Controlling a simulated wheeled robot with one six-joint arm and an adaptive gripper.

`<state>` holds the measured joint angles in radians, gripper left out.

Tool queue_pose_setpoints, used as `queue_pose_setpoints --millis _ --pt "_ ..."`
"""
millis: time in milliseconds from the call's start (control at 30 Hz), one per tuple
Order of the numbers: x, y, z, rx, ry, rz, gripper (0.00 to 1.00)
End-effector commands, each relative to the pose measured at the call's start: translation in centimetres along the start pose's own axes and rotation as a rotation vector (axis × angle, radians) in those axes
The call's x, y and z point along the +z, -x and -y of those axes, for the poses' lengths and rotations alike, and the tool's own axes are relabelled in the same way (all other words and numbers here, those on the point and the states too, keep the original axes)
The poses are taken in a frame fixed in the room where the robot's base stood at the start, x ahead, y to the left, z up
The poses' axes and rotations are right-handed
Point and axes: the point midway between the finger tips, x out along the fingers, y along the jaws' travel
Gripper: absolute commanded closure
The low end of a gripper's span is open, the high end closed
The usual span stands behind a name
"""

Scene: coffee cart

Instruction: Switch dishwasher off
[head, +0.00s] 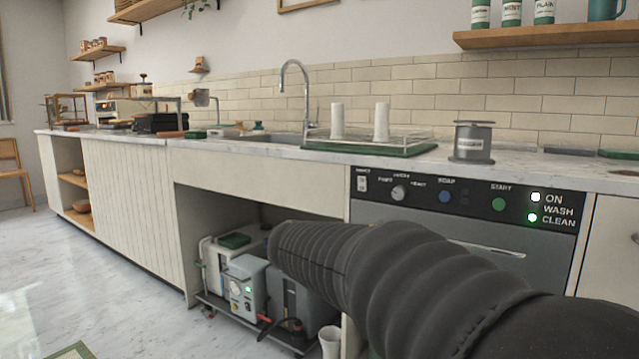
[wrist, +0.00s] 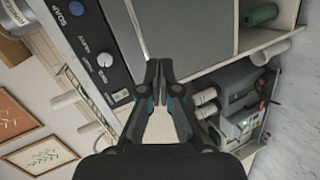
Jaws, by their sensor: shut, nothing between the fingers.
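The dishwasher (head: 450,235) is under the counter at the right of the head view. Its dark control panel (head: 470,200) carries a small pale switch (head: 362,183) at the left end, a knob (head: 398,192), a blue soap button (head: 445,196) and a green start button (head: 498,204). The ON light (head: 535,197) glows white and the CLEAN light (head: 532,217) glows green. In the wrist view the panel (wrist: 90,45) runs along the upper left. My gripper (wrist: 159,68) is shut and empty, beside the panel's lower end. My arm's dark sleeve shows in the head view, where the gripper is hidden.
An open bay left of the dishwasher holds grey machines (head: 245,285) on a low shelf. The marble counter (head: 300,155) above carries a drying rack (head: 370,145) and a grey canister (head: 473,143).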

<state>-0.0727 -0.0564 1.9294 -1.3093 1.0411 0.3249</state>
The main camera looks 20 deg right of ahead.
Motion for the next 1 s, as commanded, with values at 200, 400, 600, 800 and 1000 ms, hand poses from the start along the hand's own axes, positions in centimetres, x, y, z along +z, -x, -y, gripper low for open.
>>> queue_pose_setpoints --millis 200,400,600,800,1000 --pt "-9.9 -2.2 -3.9 0.298 0.129 -0.092 1.0" --pt "-14.9 -2.2 -5.2 0.449 0.184 -0.157 1.0" --pt "-15.9 -2.2 -5.4 0.484 0.194 -0.173 1.0" --pt "-15.9 -2.2 -5.4 0.482 0.194 -0.173 1.0" --pt "-16.0 -3.0 -5.8 0.481 0.195 -0.171 1.0"
